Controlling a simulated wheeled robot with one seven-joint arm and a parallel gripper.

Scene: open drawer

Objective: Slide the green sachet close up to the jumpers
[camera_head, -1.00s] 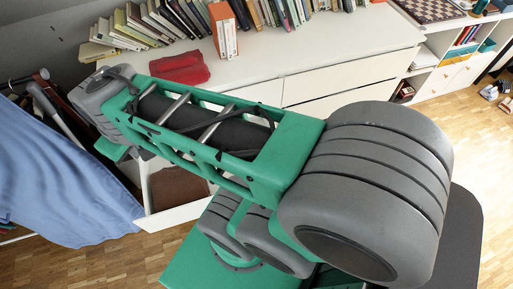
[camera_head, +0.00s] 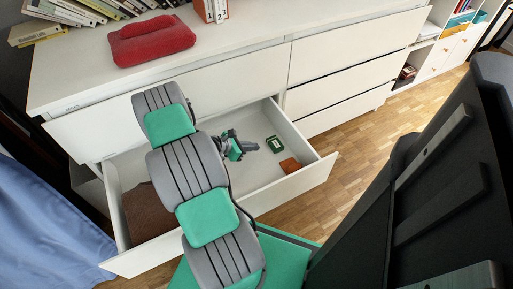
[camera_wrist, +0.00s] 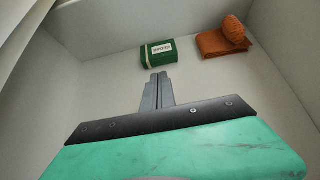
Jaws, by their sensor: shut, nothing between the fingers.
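The green sachet (camera_head: 275,144), with a white label, lies on the floor of the open drawer (camera_head: 321,172), right of the middle. It also shows in the wrist view (camera_wrist: 158,57), straight beyond my fingertips. My gripper (camera_head: 256,146) is inside the drawer, shut and empty, to the left of the sachet in the head view. In the wrist view its fingertips (camera_wrist: 158,75) point at the sachet's near side; whether they touch cannot be told. A brown folded pile (camera_head: 148,212), apparently the jumpers, lies at the drawer's left end, partly hidden by my arm.
An orange-brown item (camera_head: 290,165) lies beside the sachet, near the drawer's front; the wrist view shows it with a rounded top (camera_wrist: 222,40). A red folded cloth (camera_head: 151,40) sits on the white dresser top. A blue cloth (camera_head: 45,225) hangs at left.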

